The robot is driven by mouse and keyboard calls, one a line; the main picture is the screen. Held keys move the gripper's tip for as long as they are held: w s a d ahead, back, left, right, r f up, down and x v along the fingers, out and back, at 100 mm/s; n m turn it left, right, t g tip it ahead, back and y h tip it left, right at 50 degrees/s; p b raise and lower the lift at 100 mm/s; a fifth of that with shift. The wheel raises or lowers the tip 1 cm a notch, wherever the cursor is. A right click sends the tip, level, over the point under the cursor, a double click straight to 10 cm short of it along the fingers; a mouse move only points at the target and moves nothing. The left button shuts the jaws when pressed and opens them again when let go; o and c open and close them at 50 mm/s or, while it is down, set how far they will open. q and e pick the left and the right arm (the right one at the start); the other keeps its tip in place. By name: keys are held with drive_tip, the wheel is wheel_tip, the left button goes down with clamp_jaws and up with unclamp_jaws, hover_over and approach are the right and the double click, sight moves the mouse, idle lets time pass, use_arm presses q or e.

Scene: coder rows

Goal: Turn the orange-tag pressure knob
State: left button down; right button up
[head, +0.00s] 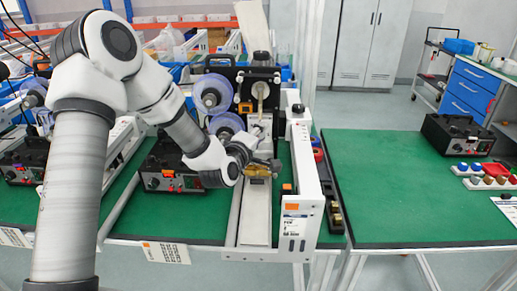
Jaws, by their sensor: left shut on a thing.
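The coder machine (257,78) stands in the middle, with a black frame, clear film reels at its left and an orange tag (245,107) on its front. My left arm reaches in from the left. My left gripper (265,166) is at the lower front of this machine, just above the pale conveyor strip, by a brass-coloured block (257,171). It is shut on a small part there, which looks to be the pressure knob. The fingers hide most of it, so its angle cannot be told. My right gripper is not in view.
A white side rail (303,180) with an orange square and a label runs just right of the gripper. Black control boxes (170,170) stand at the left. The green table (405,190) at the right is largely clear, with coloured caps and another black box (457,135) at its far end.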

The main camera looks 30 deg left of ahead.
use_arm(q)
drive_tip(key=n+t+b, duration=0.1)
drive_tip(key=n+b, duration=0.1)
drive_tip(key=b, duration=0.2)
drive_tip(key=n+t+b, duration=0.1)
drive_tip(key=n+b, duration=0.2)
drive_tip(key=b, duration=0.2)
drive_tip(key=n+t+b, duration=0.1)
drive_tip(key=n+b, duration=0.2)
drive_tip(key=b, duration=0.1)
drive_tip(key=shift+f+y+b, duration=0.3)
drive_tip(key=shift+f+y, duration=0.05)
drive_tip(key=shift+y, duration=0.05)
drive_tip(key=n+y+b, duration=0.1)
drive_tip(key=n+b, duration=0.2)
drive_tip(key=n+y+b, duration=0.2)
drive_tip(key=n+b, duration=0.1)
drive_tip(key=b, duration=0.1)
drive_tip(key=n+y+b, duration=0.1)
drive_tip(key=n+b, duration=0.3)
drive_tip(key=shift+d+r+t+y, duration=0.1)
drive_tip(key=shift+r+t+y, duration=0.1)
drive_tip(key=shift+t+y, duration=0.15)
drive_tip(key=n+y+b, duration=0.1)
drive_tip(key=n+b, duration=0.1)
drive_tip(key=shift+r+n, duration=0.1)
drive_tip(key=shift+n, duration=0.2)
drive_tip(key=shift+r+n+y+b, duration=0.15)
drive_tip(key=shift+n+y+b, duration=0.25)
drive_tip(key=shift+n, duration=0.1)
